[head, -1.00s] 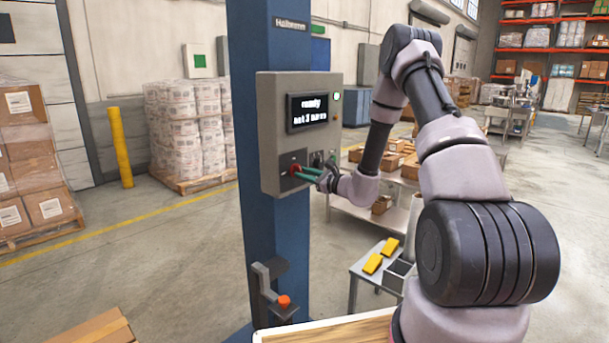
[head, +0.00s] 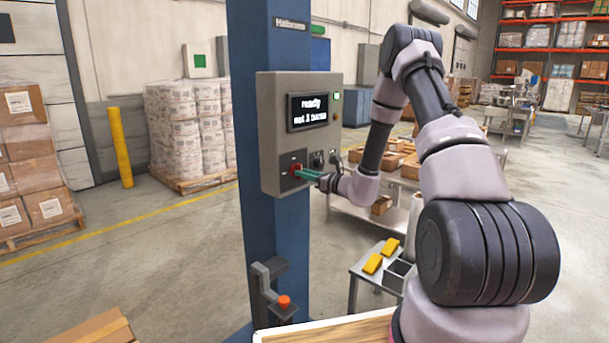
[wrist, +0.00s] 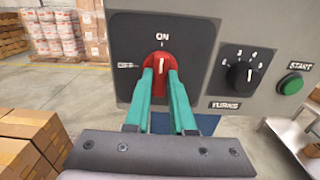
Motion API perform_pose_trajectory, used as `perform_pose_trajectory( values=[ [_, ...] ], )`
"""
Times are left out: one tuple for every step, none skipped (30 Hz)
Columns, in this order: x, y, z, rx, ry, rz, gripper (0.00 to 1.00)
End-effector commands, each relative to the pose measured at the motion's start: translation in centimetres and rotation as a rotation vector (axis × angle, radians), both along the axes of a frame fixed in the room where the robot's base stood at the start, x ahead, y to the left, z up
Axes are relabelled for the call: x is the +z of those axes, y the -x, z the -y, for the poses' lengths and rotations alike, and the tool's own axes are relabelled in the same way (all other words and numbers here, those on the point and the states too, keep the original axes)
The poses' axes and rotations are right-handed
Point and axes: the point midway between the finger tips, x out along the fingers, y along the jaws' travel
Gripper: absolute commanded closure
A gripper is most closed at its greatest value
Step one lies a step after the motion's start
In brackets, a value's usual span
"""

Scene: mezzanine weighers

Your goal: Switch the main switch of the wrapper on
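The wrapper's grey control box (head: 268,140) is mounted on a blue column (head: 262,240). Its display (head: 307,112) is lit and its first word reads "ready". In the wrist view the red main switch (wrist: 159,62) sits on a dark plate, with ON marked above it and another label to its left. The white line on its handle points up at ON. My gripper (wrist: 160,78) has its green fingers close together on the two sides of the switch handle. The fingers partly hide the lower part of the switch. The gripper also shows at the box in the head view (head: 310,175).
A black TURNS dial (wrist: 241,74) and a green START button (wrist: 291,84) lie right of the switch. A lit green lamp (head: 337,95) is on the box. A low table with yellow blocks (head: 373,263) stands below my arm.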

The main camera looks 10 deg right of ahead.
Motion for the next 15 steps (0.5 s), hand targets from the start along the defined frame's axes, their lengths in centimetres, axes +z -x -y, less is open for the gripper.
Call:
perform_pose_trajectory(
  values=[
    [-0.03,0.03,0.03,-0.001,-0.001,-0.001,0.62],
    [-0.03,0.03,0.03,-0.001,-0.001,-0.001,0.51],
    [-0.03,0.02,0.03,-0.001,-0.001,-0.001,0.47],
    [-0.03,0.01,0.03,-0.001,-0.001,-0.001,0.47],
    [-0.02,0.02,0.03,-0.001,0.000,0.000,0.47],
    [-0.02,0.02,0.03,-0.001,0.000,0.000,0.47],
    [-0.02,0.02,0.03,-0.001,0.000,0.000,0.47],
    [-0.02,0.02,0.03,-0.001,0.000,0.000,0.47],
    [-0.02,0.01,0.02,0.000,0.000,0.000,0.47],
    [-0.02,0.01,0.02,0.000,0.000,0.000,0.47],
    [-0.02,0.03,0.03,0.000,0.000,0.000,0.47],
    [-0.02,0.09,0.09,-0.001,0.001,0.001,0.47],
    [-0.02,0.20,0.19,-0.001,0.001,0.001,0.47],
    [-0.01,0.34,0.32,-0.001,0.001,0.001,0.47],
    [-0.01,0.65,0.57,-0.002,0.001,0.001,0.47]
  ],
)
